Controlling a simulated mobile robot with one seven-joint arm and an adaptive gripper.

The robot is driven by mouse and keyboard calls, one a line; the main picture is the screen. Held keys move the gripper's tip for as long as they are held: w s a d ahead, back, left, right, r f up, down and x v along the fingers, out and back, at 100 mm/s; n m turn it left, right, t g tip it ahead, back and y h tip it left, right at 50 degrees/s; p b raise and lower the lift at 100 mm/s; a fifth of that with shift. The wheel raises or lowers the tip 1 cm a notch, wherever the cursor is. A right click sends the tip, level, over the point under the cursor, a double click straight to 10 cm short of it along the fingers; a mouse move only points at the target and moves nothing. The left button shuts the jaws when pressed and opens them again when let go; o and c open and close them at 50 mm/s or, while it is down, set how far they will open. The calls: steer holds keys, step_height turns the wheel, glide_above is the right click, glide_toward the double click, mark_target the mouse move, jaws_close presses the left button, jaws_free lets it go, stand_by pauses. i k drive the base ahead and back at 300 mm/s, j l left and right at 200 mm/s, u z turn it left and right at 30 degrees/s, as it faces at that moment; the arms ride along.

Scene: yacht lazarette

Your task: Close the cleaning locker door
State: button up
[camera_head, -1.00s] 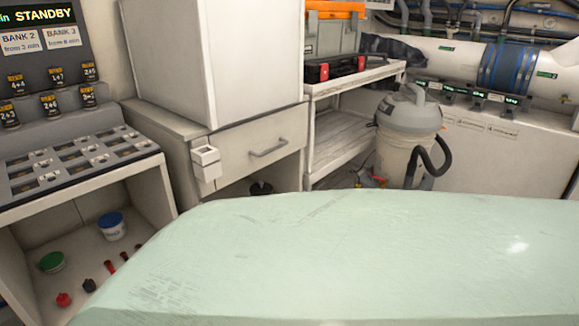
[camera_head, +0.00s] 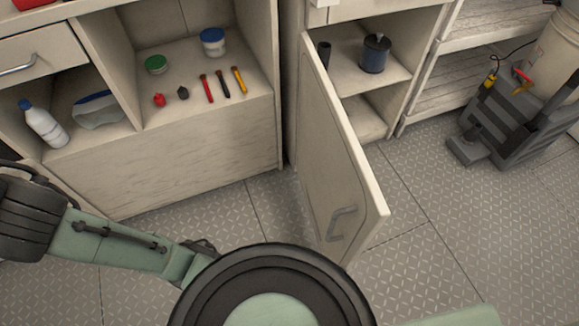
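The cleaning locker door (camera_head: 330,150) is a cream panel standing wide open. It swings out from the locker's left side toward me, over the floor. Inside the open locker (camera_head: 392,85), a dark canister (camera_head: 375,53) and a smaller dark cylinder stand on the shelf, with another compartment below. Green and black links of my arm cross the bottom and lower left of the picture, apart from the door as far as I can see. My gripper's fingers do not show.
An open cabinet (camera_head: 195,150) at the left holds a white bottle (camera_head: 45,124), a tub (camera_head: 213,42), brushes and small items. A vacuum (camera_head: 525,120) stands on the floor at the right. The diamond-plate floor (camera_head: 440,220) right of the door is clear.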

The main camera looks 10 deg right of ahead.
mark_target(346, 203)
steer(key=j+z, duration=0.15)
steer(key=z, duration=0.4)
steer(key=k+j+z, duration=0.15)
steer(key=k+j, duration=0.3)
steer(key=j, duration=0.15)
steer(key=k+j+z, duration=0.15)
steer(key=k+j, duration=0.3)
